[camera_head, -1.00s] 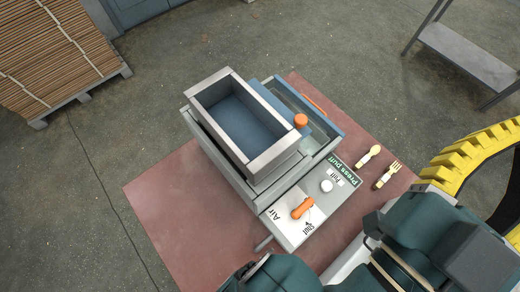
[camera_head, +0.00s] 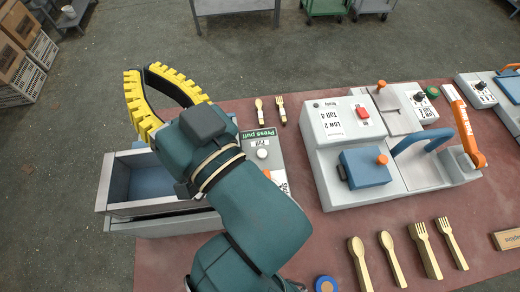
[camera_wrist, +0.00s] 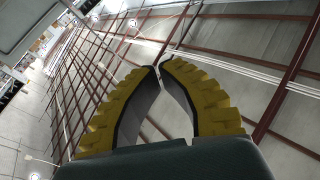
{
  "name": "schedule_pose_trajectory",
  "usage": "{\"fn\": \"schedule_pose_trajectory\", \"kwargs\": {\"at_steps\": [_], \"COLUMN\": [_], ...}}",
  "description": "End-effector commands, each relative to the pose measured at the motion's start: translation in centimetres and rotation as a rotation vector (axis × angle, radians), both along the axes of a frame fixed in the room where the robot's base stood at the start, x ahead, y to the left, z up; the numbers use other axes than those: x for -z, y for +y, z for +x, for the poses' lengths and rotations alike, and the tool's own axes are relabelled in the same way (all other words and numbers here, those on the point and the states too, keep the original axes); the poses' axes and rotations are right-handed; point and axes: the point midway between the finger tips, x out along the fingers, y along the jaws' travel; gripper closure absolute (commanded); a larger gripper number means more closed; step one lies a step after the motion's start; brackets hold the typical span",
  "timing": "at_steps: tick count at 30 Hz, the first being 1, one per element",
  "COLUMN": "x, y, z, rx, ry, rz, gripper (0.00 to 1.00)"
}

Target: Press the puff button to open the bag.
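The white round puff button (camera_head: 262,154) shows in the head view on a light grey panel, beside a green "Press puff" label (camera_head: 258,133). My gripper (camera_head: 142,70) has yellow ribbed fingers and is up at the left, apart from the button, beyond the open grey bin. In the wrist view its fingertips (camera_wrist: 160,66) nearly meet, with nothing between them. My arm crosses over the panel and hides its lower part and part of the bin. No bag can be made out.
The open bin (camera_head: 112,188) has a blue inside. A wooden spoon (camera_head: 259,108) and fork (camera_head: 281,108) lie behind the panel. A white machine (camera_head: 322,160) with a blue block stands at right. Several wooden utensils lie in front. The wrist view faces the ceiling.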

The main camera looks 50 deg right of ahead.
Motion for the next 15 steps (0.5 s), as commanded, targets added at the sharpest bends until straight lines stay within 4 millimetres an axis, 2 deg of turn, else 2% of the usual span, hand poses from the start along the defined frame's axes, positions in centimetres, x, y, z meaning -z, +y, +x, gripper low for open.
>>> {"fn": "schedule_pose_trajectory", "kwargs": {"at_steps": [2,3,7,10,12,15], "x": [2.2,4.1,11.1,17.0,20.8,25.1], "y": [-3.0,-4.6,-9.8,-13.4,-15.4,-17.2], "z": [2.5,3.5,4.7,3.6,2.0,-0.5], "rx": [0.019,0.04,0.175,0.345,0.477,0.645], "ry": [0.113,0.163,0.264,0.272,0.235,0.15], "rz": [0.268,0.43,0.977,1.395,1.653,1.932], "gripper": [1.0,1.0,1.0,1.0,1.0,1.0]}}
